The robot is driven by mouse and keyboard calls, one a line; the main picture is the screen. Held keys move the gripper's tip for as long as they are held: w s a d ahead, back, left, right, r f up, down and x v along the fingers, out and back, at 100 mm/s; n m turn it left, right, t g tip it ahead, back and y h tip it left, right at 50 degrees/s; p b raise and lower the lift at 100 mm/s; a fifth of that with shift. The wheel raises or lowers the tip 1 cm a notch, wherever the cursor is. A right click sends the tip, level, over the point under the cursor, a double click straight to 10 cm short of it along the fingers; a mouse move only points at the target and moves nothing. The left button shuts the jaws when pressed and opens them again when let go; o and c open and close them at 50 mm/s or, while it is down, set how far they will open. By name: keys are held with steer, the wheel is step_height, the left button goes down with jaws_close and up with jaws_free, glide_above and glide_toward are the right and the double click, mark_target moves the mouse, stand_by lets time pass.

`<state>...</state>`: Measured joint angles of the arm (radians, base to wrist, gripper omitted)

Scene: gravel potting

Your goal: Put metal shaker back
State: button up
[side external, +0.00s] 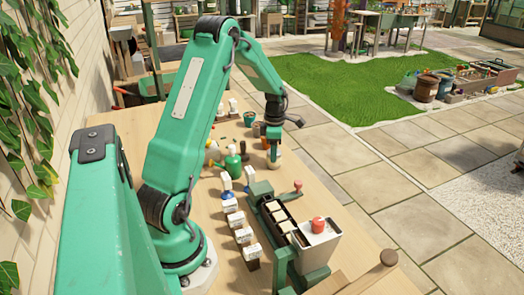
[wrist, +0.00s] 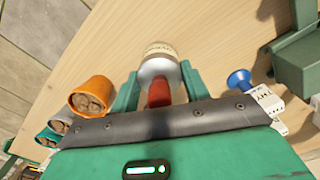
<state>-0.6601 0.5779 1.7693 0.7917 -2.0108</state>
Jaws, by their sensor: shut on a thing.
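The metal shaker (wrist: 158,66) shows in the wrist view as a silvery, rounded body with a pale lettered band. A red part (wrist: 159,94) lies on its near side, between the green fingers. My gripper (wrist: 158,84) is shut on the shaker, with one finger on each side. In the side view my gripper (side external: 273,146) points down near the table's right edge, with the pale shaker (side external: 274,160) at its tips. I cannot tell whether the shaker touches the table.
An orange pot (wrist: 94,96) and smaller pots stand left of my gripper in the wrist view. A blue funnel-like piece (wrist: 239,80) lies to the right.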

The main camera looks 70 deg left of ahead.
steer(key=shift+f, duration=0.1)
steer(key=o, duration=0.9)
steer(key=shift+c, duration=0.2)
step_height(320, 180, up, 12)
steer(key=shift+r, duration=0.15)
stand_by(0.7)
